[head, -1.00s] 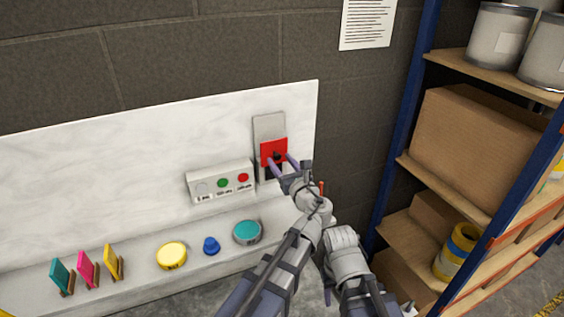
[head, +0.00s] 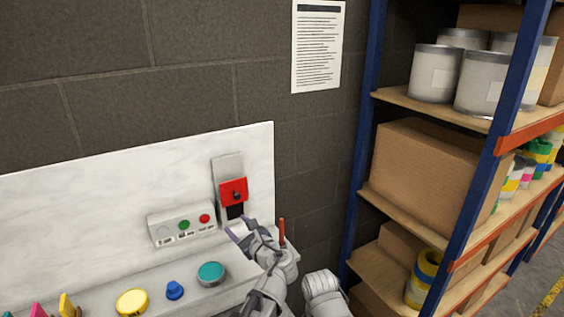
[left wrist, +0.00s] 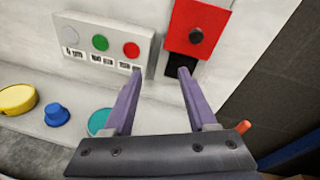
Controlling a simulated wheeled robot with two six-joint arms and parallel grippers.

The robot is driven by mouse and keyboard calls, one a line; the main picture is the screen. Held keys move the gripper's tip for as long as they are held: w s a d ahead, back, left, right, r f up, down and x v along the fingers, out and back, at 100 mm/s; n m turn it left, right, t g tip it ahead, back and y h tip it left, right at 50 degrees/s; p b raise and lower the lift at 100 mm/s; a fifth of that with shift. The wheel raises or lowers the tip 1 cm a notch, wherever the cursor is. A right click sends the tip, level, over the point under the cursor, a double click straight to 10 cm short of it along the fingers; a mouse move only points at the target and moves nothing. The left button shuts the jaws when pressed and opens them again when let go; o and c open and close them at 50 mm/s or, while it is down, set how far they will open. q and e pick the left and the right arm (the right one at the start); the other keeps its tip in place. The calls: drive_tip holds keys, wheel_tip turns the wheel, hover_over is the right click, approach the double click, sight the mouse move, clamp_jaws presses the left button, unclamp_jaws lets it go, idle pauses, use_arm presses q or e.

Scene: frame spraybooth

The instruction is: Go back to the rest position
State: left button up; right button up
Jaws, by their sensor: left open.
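My left gripper (head: 239,228) is open and empty, in front of the white panel. Its two purple fingers (left wrist: 158,72) show apart in the left wrist view, with nothing between them. The red block with a black knob (head: 234,192) sits on a grey plate on the panel, just above the fingertips; it also shows in the left wrist view (left wrist: 200,20). A dark slot (head: 235,211) lies under the red block. My right gripper cannot be made out in these views.
A button box (head: 182,226) with grey, green and red buttons is left of the gripper. On the ledge are a teal disc (head: 211,272), a blue knob (head: 174,290) and a yellow disc (head: 132,302). A shelf with cardboard boxes (head: 425,180) and cans (head: 436,73) stands right.

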use_arm(q)
drive_tip(key=s+a+f+n+g+h, duration=0.25)
drive_tip(key=s+f+n+g, duration=0.3)
drive_tip(key=f+n, duration=0.3)
drive_tip(key=s+a+f+n+g+h, duration=0.1)
drive_tip(key=s+f+n+g+h, duration=0.4)
drive_tip(key=f+n, duration=0.4)
drive_tip(key=s+d+n+g+h, duration=0.1)
drive_tip(key=s+d, duration=0.4)
drive_tip(key=d, duration=0.3)
drive_tip(key=s+d+n+g, duration=0.1)
drive_tip(key=s+d+n, duration=0.1)
drive_tip(key=s+d, duration=0.4)
drive_tip(key=shift+d+f+h, duration=0.35)
drive_tip(key=shift+d+f, duration=0.05)
drive_tip(key=shift+d, duration=0.55)
